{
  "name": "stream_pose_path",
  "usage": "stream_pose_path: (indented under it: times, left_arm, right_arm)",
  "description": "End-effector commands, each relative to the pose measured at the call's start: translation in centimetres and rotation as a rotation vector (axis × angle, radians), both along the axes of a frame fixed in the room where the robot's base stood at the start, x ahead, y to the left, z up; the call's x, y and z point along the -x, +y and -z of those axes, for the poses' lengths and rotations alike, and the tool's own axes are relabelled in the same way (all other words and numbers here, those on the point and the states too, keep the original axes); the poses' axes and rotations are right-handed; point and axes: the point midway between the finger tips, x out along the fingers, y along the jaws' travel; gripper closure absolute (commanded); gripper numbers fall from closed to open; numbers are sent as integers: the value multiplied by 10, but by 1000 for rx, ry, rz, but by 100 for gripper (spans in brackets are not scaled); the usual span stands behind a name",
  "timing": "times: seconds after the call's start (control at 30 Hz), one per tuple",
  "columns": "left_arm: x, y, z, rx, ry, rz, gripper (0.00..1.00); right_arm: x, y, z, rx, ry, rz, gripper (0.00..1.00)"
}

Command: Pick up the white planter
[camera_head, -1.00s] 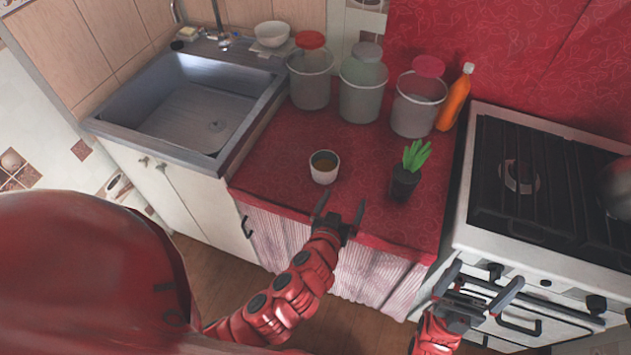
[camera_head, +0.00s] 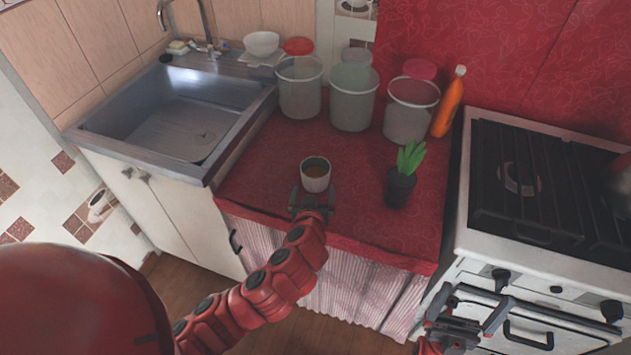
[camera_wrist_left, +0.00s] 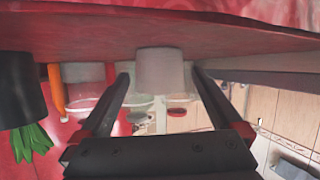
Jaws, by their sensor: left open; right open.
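The white planter (camera_head: 315,183), a small pot with brown contents, stands upright on the red counter near its front edge. My left gripper (camera_head: 313,196) is open at the planter's near side, its fingers to either side of the pot's lower part. In the left wrist view, which is upside down, the planter (camera_wrist_left: 160,68) sits centred between the two open fingertips (camera_wrist_left: 160,76). I cannot tell whether either finger touches it. My right gripper (camera_head: 474,310) is open and empty in front of the stove.
A dark pot with a green plant (camera_head: 399,188) stands to the planter's right. Several buckets (camera_head: 353,105) and an orange bottle (camera_head: 449,105) line the back. A sink (camera_head: 180,120) is left, a stove (camera_head: 540,185) right. The red cloth (camera_head: 262,160) is clear around the planter.

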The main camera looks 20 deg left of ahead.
Motion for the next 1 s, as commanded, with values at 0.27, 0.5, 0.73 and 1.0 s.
stream_pose_path:
  times: [0.27,0.5,0.73,1.0]
  left_arm:
    - [-15,3,4,0,0,1,0]
    - [-41,10,15,-1,2,-1,0]
    - [-54,13,21,0,2,-2,0]
    - [-55,13,22,0,1,-1,7]
  right_arm:
    - [0,0,-6,0,0,0,0]
    - [0,0,-14,0,0,0,0]
    - [0,0,-15,0,0,0,0]
    - [0,0,-15,0,0,0,0]
